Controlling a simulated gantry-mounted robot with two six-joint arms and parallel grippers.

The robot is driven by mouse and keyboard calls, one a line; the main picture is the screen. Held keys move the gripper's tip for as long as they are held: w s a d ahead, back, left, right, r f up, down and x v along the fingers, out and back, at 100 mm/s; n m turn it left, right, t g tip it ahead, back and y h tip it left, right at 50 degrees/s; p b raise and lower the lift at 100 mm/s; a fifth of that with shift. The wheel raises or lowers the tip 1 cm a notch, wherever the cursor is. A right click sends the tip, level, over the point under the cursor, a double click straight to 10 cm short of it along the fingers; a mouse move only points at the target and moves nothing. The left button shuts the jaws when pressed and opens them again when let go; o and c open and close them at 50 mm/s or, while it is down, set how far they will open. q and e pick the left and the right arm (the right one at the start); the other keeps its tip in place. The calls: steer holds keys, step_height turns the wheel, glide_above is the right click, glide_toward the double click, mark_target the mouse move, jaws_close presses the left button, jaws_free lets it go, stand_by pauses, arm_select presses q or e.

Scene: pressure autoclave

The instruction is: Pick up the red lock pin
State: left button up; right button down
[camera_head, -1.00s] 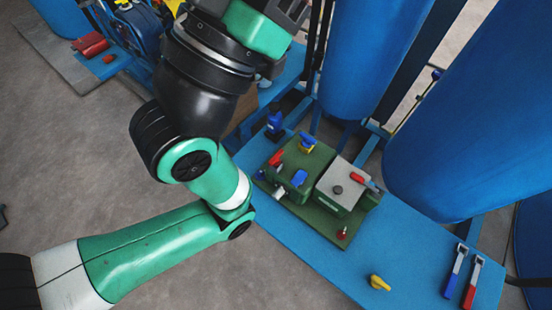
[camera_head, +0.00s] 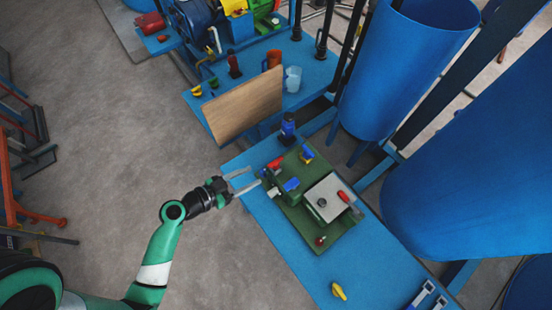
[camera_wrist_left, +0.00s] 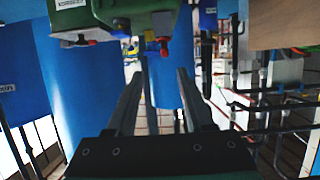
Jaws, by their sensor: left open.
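In the head view, a small red knob-like pin (camera_head: 320,241) stands on the front corner of the green base plate (camera_head: 296,222); I take it for the lock pin. Other red parts are a red handle (camera_head: 275,163) at the plate's left end and a red lever (camera_head: 344,196) by the grey-topped box (camera_head: 328,199). My left gripper (camera_head: 243,180) is open and empty, its fingers pointing right toward the plate's left end, apart from the pin. In the left wrist view, the open fingers (camera_wrist_left: 158,72) have a red-tipped part (camera_wrist_left: 163,46) beyond them. My right gripper is not in view.
The blue bench (camera_head: 287,243) carries the green fixture, a blue bottle (camera_head: 288,127) and a yellow knob (camera_head: 338,291). A brown board (camera_head: 245,104) stands behind to the left. Large blue tanks (camera_head: 395,70) rise at the right.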

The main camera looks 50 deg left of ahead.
mark_target(274, 163)
arm_select(q)
steer(key=x, duration=0.7)
steer(key=a+x, duration=0.1)
steer(key=x, duration=0.3)
steer(key=shift+w+b, duration=0.3)
steer(key=shift+w, duration=0.15)
jaws_close()
